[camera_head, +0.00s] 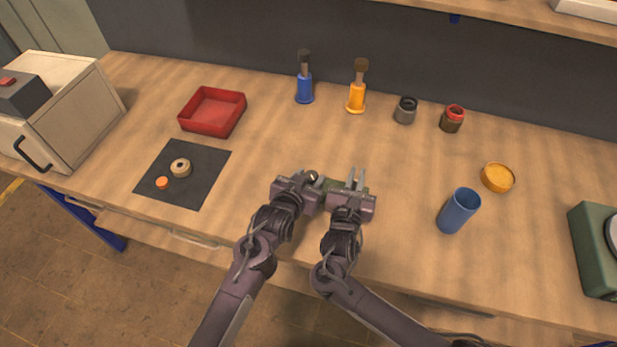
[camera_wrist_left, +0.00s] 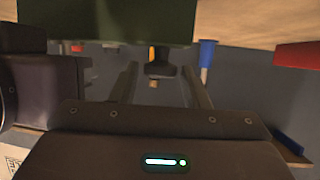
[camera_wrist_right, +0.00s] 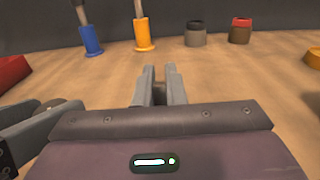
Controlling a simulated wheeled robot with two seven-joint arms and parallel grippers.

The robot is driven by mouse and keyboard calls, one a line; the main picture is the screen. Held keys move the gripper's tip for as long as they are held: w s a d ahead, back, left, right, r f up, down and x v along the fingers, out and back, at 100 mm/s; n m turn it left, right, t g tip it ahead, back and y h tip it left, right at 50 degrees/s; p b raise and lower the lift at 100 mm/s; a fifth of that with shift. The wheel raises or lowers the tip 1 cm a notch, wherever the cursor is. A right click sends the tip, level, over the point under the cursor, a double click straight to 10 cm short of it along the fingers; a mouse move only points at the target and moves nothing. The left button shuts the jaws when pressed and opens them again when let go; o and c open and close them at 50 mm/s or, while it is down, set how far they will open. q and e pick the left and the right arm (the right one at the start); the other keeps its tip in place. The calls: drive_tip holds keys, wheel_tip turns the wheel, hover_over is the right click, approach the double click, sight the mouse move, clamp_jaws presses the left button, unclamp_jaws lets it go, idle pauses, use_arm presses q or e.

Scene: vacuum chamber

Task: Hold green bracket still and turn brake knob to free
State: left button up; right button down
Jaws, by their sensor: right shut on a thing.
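The green bracket (camera_head: 327,186) stands near the front middle of the bench, mostly hidden by my grippers in the head view. It fills the top of the left wrist view (camera_wrist_left: 110,20). A dark brake knob (camera_head: 312,176) sits beside my left gripper. In the left wrist view the knob (camera_wrist_left: 159,69) shows between the fingers, with gaps at both sides. My left gripper (camera_wrist_left: 160,85) is open around it. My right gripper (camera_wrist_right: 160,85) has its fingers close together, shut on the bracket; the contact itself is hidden.
Blue (camera_head: 304,88) and orange (camera_head: 356,95) bottles and two small jars stand behind. A blue cup (camera_head: 458,211) and yellow lid (camera_head: 498,177) are at right. A red tray (camera_head: 212,111) and dark mat (camera_head: 184,173) are at left. My two grippers are close together.

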use_arm(q)
drive_tip(key=shift+o, duration=0.8)
drive_tip(key=v, duration=1.2)
